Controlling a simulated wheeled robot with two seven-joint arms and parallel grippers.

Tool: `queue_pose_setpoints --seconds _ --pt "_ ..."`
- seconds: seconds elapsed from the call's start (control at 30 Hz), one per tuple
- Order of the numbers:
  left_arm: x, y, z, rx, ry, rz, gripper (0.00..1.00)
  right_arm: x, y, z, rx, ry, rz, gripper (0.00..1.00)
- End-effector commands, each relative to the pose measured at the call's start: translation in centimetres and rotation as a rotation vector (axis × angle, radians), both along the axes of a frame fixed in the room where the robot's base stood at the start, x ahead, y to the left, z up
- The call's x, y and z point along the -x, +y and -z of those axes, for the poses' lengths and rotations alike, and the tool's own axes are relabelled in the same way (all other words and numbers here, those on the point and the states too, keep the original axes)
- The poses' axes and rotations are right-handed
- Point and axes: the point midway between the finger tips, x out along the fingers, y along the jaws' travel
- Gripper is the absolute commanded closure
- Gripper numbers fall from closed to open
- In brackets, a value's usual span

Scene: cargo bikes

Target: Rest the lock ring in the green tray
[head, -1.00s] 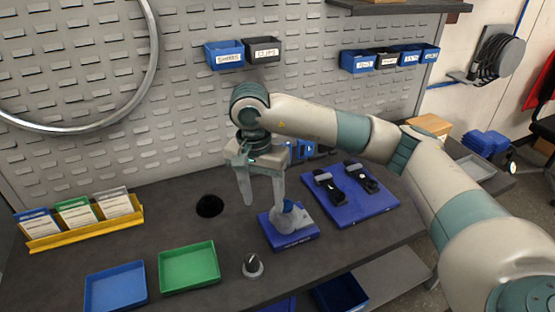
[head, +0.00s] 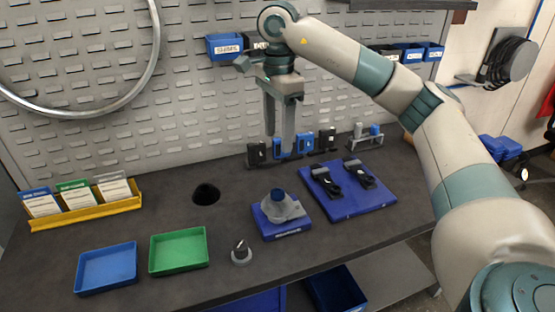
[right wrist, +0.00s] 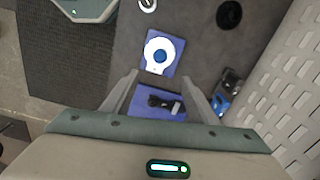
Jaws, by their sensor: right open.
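A pale grey ring-like piece (head: 290,211), which looks like the lock ring, sits around a blue post (head: 278,195) on a blue base. In the right wrist view this piece (right wrist: 152,63) appears as a white disc around the blue centre. The green tray (head: 179,251) lies empty at the front left of the bench. My right gripper (head: 280,143) is open and empty, raised above and behind the blue base, its fingers pointing down. In the right wrist view its open fingers (right wrist: 160,78) show nothing between them. My left gripper is not in view.
A blue tray (head: 107,268) lies left of the green one. A blue mat (head: 347,205) with black parts lies right. Small boxes (head: 282,149) line the wall.

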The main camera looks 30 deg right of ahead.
Motion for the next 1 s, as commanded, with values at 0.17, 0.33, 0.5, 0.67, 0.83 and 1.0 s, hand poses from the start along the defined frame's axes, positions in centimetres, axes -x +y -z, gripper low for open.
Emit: queue_pose_setpoints --seconds 0.17,0.33,0.5,0.67,0.83,1.0 --pt "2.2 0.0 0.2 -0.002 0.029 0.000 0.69 0.0 0.1 1.0 0.000 0.002 -0.002 0.47" --pt "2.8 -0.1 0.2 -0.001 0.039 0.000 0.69 0.1 0.1 2.5 0.000 0.003 -0.003 0.47" --pt "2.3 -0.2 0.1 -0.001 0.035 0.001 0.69 0.0 0.1 4.4 -0.001 0.003 -0.003 0.47" --pt "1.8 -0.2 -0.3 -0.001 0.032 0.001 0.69 0.1 0.0 6.2 0.001 0.003 -0.003 0.47" --pt "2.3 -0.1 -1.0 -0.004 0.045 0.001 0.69 0.1 0.0 9.0 0.001 0.004 -0.001 0.47" --pt "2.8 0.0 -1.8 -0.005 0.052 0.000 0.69 0.1 0.0 11.8 0.001 0.004 -0.002 0.47"
